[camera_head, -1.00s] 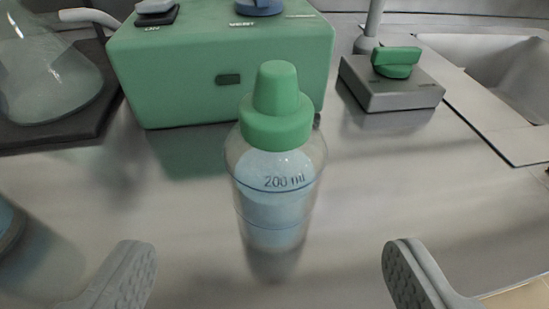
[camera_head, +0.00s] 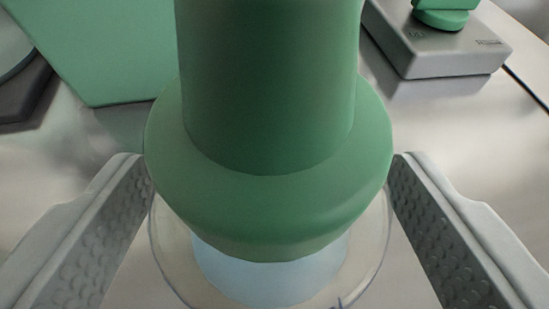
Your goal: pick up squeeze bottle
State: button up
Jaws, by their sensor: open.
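The squeeze bottle fills the middle of the view, very close to the camera. Its green cap (camera_head: 268,215) hides most of the body, and a clear shoulder with pale blue contents (camera_head: 270,275) shows below it. My gripper (camera_head: 272,190) is open, with one grey textured finger on each side of the bottle. The fingertips are near the left and right edges of the cap's wide base. I cannot tell whether either finger touches the bottle. The lower body is hidden by the cap and the frame edge.
A green box (camera_head: 110,50) stands behind the bottle at the upper left. A dark plate edge (camera_head: 28,95) is at the far left. A grey block (camera_head: 440,50) with a green knob stands at the upper right. The grey bench top is clear around the bottle.

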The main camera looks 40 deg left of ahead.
jog(key=shift+w+a+f, duration=0.2)
jog(key=shift+w+a, duration=0.15)
jog(key=shift+w, duration=0.1)
jog(key=c, duration=1.6)
jog(key=shift+c, duration=0.2)
jog(key=shift+r, duration=0.2)
jog(key=shift+r, duration=4.75)
